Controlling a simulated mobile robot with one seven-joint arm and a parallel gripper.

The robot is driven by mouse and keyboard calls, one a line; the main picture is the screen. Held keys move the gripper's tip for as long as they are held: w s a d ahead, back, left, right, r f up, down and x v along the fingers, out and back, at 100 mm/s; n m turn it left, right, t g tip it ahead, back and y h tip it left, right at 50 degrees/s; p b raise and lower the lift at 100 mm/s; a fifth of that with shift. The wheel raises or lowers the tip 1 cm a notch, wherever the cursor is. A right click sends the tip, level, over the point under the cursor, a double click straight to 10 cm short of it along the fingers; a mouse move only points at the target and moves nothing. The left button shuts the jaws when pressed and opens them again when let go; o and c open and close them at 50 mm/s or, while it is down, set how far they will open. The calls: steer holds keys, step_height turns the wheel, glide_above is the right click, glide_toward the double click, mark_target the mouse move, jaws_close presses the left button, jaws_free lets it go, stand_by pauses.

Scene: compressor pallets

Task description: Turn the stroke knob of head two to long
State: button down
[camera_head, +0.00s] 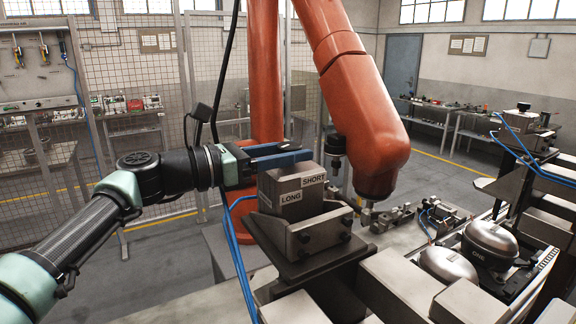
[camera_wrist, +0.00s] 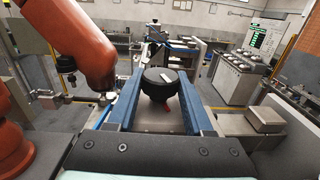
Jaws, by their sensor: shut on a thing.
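A metal block with the labels LONG and SHORT (camera_head: 291,190) stands on a dark plate in the head view. LONG is on the left face and SHORT is higher, toward the right. My gripper (camera_head: 284,155) reaches in from the left, its blue fingers level with the block's top. In the wrist view a round black knob (camera_wrist: 160,86) with a pale mark on top sits between the fingers of my gripper (camera_wrist: 158,92), which is shut on it. The knob is hidden behind the fingers in the head view. A small red mark shows below the knob.
An orange robot arm (camera_head: 365,115) hangs close to the right of the block. Dark domed compressors (camera_head: 490,243) sit on a pallet at the right. Blue hoses (camera_head: 237,255) run down below my gripper. Mesh fencing stands behind.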

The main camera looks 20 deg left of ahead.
steer(key=shift+m+g+h+b, duration=0.5)
steer(key=shift+g+b, duration=0.1)
steer(key=shift+b, duration=0.1)
steer(key=shift+c, duration=1.5)
jaws_free()
steer(key=shift+w+d, duration=0.1)
steer(key=shift+s+a+f, duration=0.1)
steer(key=shift+s+a, duration=0.15)
steer(key=shift+a, duration=0.1)
steer(key=b+v, duration=0.5)
steer(key=v, duration=0.7)
steer(key=shift+s, duration=0.1)
